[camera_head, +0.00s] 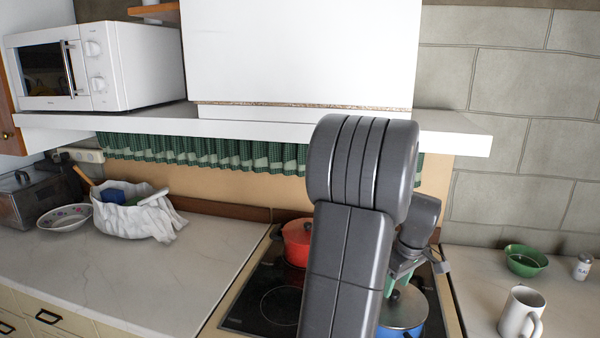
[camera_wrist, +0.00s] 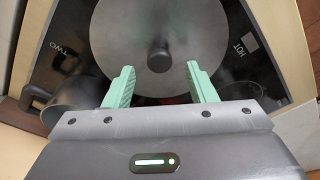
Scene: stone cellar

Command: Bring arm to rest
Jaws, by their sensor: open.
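My arm (camera_head: 345,240) rises through the middle of the head view, over the stove, and bends down at the right. My gripper (camera_head: 398,280) hangs above a blue pot (camera_head: 400,331) with a grey lid. In the wrist view my gripper (camera_wrist: 160,70) has its two green fingers spread apart. The round lid (camera_wrist: 125,30) and its dark knob (camera_wrist: 160,57) lie below, with the knob in line with the gap between the fingers. I cannot tell the height between fingertips and knob. Nothing is held.
A red pot (camera_head: 297,243) stands on the black cooktop (camera_head: 265,300), left of my arm. A white shelf (camera_head: 455,136) overhangs the back. At right are a green bowl (camera_head: 525,261), a white mug (camera_head: 521,312) and a shaker (camera_head: 583,267). The left counter (camera_head: 150,270) is clear in front.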

